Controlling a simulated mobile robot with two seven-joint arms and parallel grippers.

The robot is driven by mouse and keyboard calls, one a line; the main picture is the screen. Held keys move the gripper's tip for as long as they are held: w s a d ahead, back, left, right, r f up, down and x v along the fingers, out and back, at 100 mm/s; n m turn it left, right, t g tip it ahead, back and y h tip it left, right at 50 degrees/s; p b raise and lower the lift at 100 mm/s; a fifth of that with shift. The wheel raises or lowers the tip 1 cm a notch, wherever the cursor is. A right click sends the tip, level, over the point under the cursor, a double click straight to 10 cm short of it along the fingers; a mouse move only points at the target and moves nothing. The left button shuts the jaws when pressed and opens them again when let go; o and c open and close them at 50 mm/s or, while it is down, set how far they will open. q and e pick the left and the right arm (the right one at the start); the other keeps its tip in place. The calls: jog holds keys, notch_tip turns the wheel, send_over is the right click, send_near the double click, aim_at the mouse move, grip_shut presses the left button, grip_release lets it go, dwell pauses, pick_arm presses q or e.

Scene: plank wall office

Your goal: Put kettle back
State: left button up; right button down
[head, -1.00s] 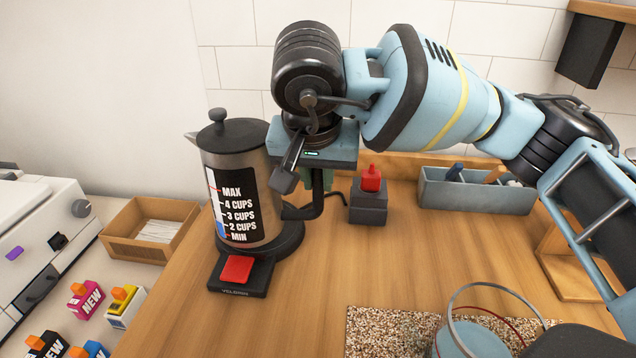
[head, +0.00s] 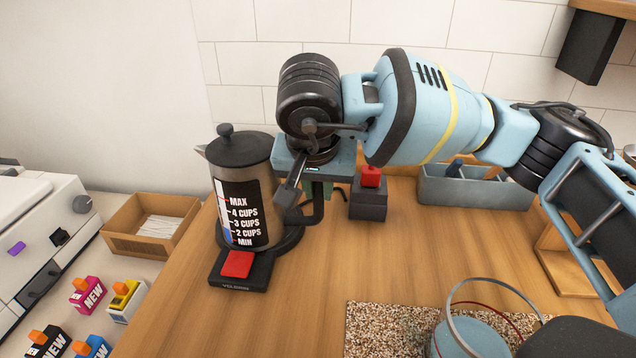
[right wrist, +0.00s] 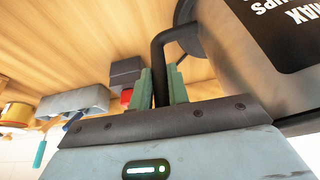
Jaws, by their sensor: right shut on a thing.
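The kettle (head: 240,185) has a steel body, a black lid and a black panel with cup marks. It stands nearly upright at or just over its black base (head: 238,282), which has a red switch; I cannot tell if it is fully seated. My right gripper (head: 318,190) is to the right of the kettle, shut on its black handle. In the right wrist view, the green fingers (right wrist: 160,82) are on both sides of the handle (right wrist: 157,55), with the kettle body (right wrist: 235,75) at the right. My left gripper is not in view.
A dark block with a red top (head: 369,205) stands just behind the gripper. A grey divided box (head: 470,190) is at the back right. A brown tray (head: 125,240) and a white machine (head: 40,240) are at left. A speckled mat (head: 380,330) lies in front. The middle wood is clear.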

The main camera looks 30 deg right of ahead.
jog(key=c, duration=1.7)
grip_release()
jog(key=shift+c, duration=0.2)
jog(key=o, duration=0.4)
jog(key=v, duration=1.2)
jog(key=shift+p, duration=0.4)
